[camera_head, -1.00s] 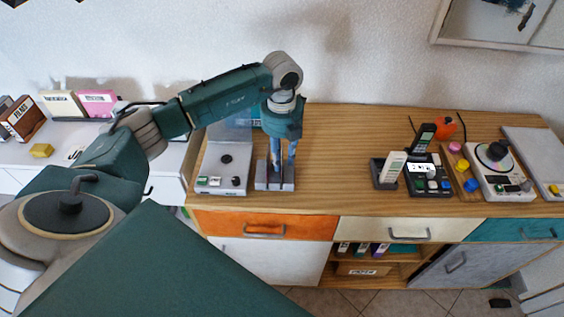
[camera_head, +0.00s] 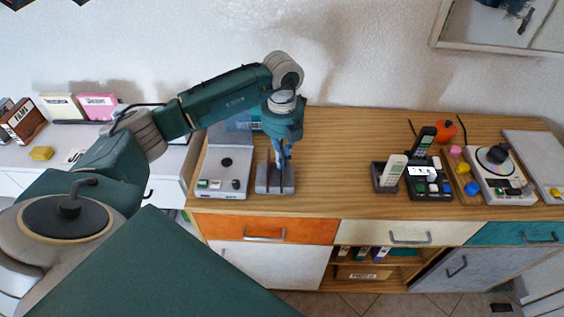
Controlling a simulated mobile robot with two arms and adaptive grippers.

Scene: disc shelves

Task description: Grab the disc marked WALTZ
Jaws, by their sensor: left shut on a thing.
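My left gripper (camera_head: 281,166) points straight down over a small grey rack (camera_head: 262,186) on the wooden counter. Its fingers are close together and shut on a thin thing at the rack, which I take to be a disc seen edge-on. The fingers hide most of it. I cannot read the word WALTZ anywhere. My right gripper is not in view.
A grey player (camera_head: 222,187) stands close on the left of the rack. The counter between is clear.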

